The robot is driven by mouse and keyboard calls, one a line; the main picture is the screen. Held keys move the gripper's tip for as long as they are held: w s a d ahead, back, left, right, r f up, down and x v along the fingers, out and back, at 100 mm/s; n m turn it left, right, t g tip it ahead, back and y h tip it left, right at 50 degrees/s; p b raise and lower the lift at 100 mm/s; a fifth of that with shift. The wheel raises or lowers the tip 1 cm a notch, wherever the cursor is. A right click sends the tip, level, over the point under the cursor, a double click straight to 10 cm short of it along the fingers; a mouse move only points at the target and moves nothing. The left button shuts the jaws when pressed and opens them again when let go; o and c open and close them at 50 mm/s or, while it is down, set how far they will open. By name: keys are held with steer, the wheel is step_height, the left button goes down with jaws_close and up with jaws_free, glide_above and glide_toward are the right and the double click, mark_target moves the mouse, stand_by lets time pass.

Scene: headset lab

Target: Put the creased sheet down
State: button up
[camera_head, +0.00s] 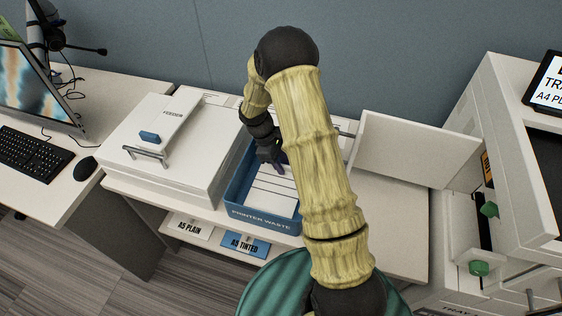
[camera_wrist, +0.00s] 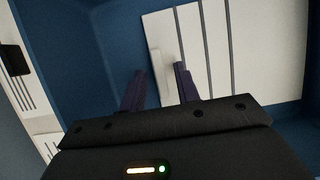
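A white sheet with several dark parallel lines across it (camera_head: 272,199) lies in the blue bin marked PRINTER WASTE (camera_head: 262,218). It also shows in the wrist view (camera_wrist: 255,55), on the floor of the bin. My gripper (camera_head: 275,165) is down inside the bin, over the far part of the sheet. In the wrist view my gripper's two dark purple fingers (camera_wrist: 160,70) stand apart. A narrow pale strip (camera_wrist: 161,78) shows between them at the sheet's edge; I cannot tell whether it stands up from the sheet. Neither finger clearly presses on it.
A white feeder unit with a handle (camera_head: 165,160) stands left of the bin. A white upright panel (camera_head: 415,148) and a large printer (camera_head: 520,190) are to the right. Shelf labels A5 PLAIN (camera_head: 193,229) and A5 TINTED (camera_head: 245,244) sit below. A keyboard (camera_head: 32,153) is far left.

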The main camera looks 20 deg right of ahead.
steer(key=shift+r, duration=0.1)
steer(key=v, duration=1.2)
steer(key=shift+r, duration=0.15)
steer(key=shift+d, duration=0.1)
steer(key=s+r+m+t+y, duration=0.2)
steer(key=s+m, duration=0.3)
steer(key=s, duration=0.4)
steer(key=s+r+m+t+y, duration=0.1)
steer(key=s+r+m+t, duration=0.2)
steer(key=s, duration=0.7)
steer(key=r+m, duration=0.1)
steer(key=m, duration=0.1)
steer(key=shift+s+a+m+y, duration=0.15)
steer(key=shift+a+m+y, duration=0.05)
steer(key=shift+m+y, duration=0.2)
steer(key=shift+d, duration=0.1)
